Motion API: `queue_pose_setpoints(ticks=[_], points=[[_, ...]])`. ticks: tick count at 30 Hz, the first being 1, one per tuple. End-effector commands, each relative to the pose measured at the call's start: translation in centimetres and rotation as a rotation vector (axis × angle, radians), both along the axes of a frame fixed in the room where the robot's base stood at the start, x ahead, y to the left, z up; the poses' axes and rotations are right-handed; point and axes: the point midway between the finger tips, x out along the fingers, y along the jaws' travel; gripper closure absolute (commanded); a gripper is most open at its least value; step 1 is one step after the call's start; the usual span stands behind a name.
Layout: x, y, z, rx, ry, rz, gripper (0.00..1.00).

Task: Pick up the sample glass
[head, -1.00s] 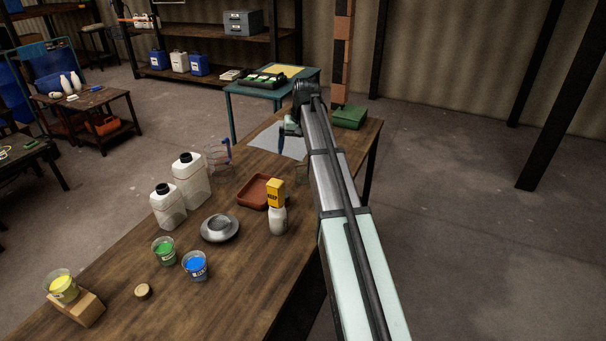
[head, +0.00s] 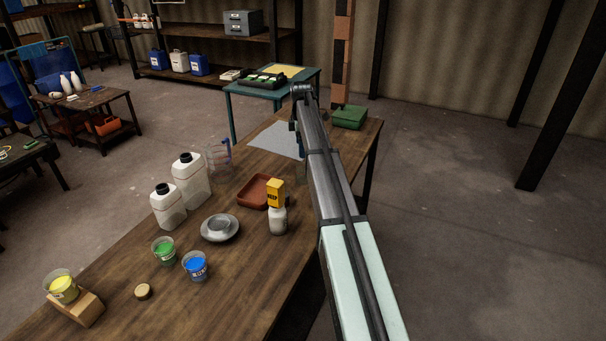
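My arm reaches out over the right part of the table. My gripper (head: 294,127) is at the far end, mostly hidden behind the arm, beyond the glass and near the grey sheet. Its fingers cannot be made out.
On the wooden table (head: 240,290) stand a clear jug (head: 219,158), white canisters (head: 190,182), a reddish tray (head: 256,193), a bottle with a yellow tag (head: 278,220), a metal dish (head: 219,229) and paint cups (head: 196,266). A green case (head: 349,117) sits at the far right. The grey sheet (head: 275,141) is clear.

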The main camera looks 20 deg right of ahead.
Motion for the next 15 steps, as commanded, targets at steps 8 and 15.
queue_pose_setpoints(ticks=[8,15], points=[[0.1,-0.1,-1.6,-0.002,0.005,0.034,0.05],[0.1,-0.1,-5.4,-0.001,0.004,0.032,0.05]])
